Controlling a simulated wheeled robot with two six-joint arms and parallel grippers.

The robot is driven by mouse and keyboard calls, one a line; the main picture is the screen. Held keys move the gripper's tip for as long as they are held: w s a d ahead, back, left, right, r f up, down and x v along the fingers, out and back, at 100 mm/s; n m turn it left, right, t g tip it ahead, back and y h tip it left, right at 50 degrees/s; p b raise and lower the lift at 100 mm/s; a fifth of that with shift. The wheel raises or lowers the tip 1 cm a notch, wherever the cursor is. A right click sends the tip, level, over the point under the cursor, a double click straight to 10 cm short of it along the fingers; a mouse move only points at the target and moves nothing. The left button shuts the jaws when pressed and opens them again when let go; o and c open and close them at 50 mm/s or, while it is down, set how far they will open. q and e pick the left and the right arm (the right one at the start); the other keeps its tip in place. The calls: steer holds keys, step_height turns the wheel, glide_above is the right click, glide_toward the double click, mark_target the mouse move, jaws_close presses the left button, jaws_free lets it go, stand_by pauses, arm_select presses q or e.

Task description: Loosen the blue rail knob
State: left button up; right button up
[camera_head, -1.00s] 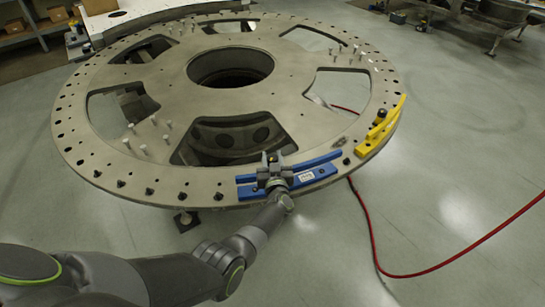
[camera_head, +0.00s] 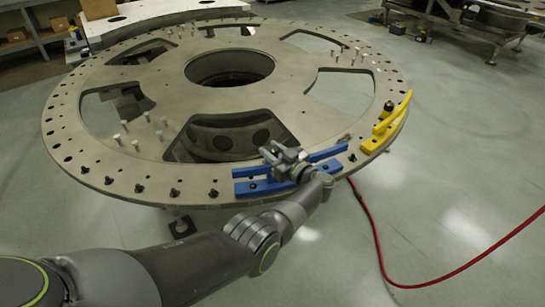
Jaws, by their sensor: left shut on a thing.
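The blue rail (camera_head: 258,188) lies on the near rim of the large round turret plate (camera_head: 210,190), with a low base strip and a raised bar. My left gripper (camera_head: 279,156) is over the middle of this rail, coming in from the near side. It is shut on the blue rail's knob, which its fingers and wrist mostly hide. The jaws sit tilted across the raised bar. My right gripper is not in view.
A yellow rail (camera_head: 392,117) with a black knob (camera_head: 388,106) stands on the rim to the right. Several upright pins are on the plate. A red cable (camera_head: 372,225) runs over the floor at the right. Open floor lies around the plate's right side.

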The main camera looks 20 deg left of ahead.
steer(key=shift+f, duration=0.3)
arm_select(q)
steer(key=o, duration=0.9)
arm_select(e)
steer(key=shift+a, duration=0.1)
arm_select(q)
steer(key=shift+o, duration=0.2)
steer(key=shift+s, duration=0.1)
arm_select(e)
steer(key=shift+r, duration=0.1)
